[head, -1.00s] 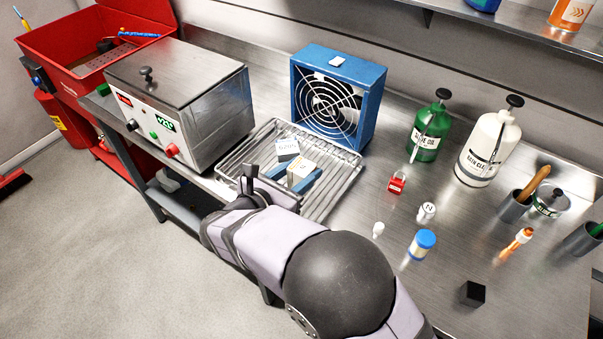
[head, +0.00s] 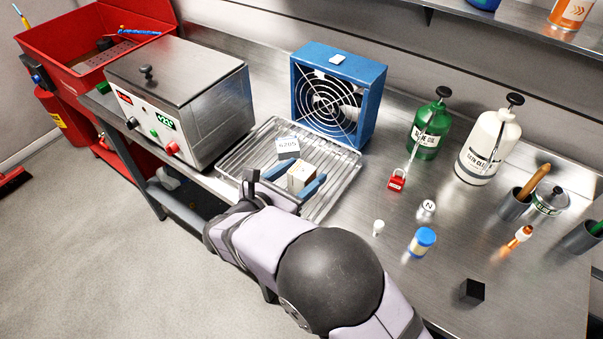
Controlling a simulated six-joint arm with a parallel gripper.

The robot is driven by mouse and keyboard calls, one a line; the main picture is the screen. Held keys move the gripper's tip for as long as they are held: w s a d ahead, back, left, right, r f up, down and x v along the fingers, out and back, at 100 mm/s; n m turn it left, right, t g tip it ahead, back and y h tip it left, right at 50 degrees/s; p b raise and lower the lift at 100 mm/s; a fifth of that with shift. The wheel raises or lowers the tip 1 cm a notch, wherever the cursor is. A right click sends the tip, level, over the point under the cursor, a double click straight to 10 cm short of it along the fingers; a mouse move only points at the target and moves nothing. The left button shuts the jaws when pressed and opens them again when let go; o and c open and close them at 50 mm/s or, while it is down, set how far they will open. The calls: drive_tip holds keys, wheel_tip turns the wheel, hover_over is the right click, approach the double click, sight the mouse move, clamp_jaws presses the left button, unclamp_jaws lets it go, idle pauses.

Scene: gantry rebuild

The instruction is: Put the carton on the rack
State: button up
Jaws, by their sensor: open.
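The wire rack (head: 346,176) lies on the steel bench in front of the blue fan. A small pale carton (head: 300,178) is at the rack, between the blue fingers of my gripper (head: 303,173). The jaws are open, with a finger on each side of it. The carton's underside is hidden, so I cannot tell if it rests flat on the wires. A second small white box marked 6205 (head: 288,146) sits on the rack just behind it.
A steel heater box (head: 185,95) stands left of the rack, and the blue fan (head: 338,95) behind it. A red padlock (head: 396,181), small bottles and a blue-capped jar (head: 422,241) stand to the right. The rack's right side is bare.

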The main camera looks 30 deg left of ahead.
drive_tip(key=shift+r, duration=0.25)
drive_tip(key=shift+s, duration=0.3)
drive_tip(key=b+v, duration=0.3)
drive_tip(key=v, duration=0.8)
drive_tip(key=shift+s, duration=0.2)
drive_tip(key=shift+r, duration=0.1)
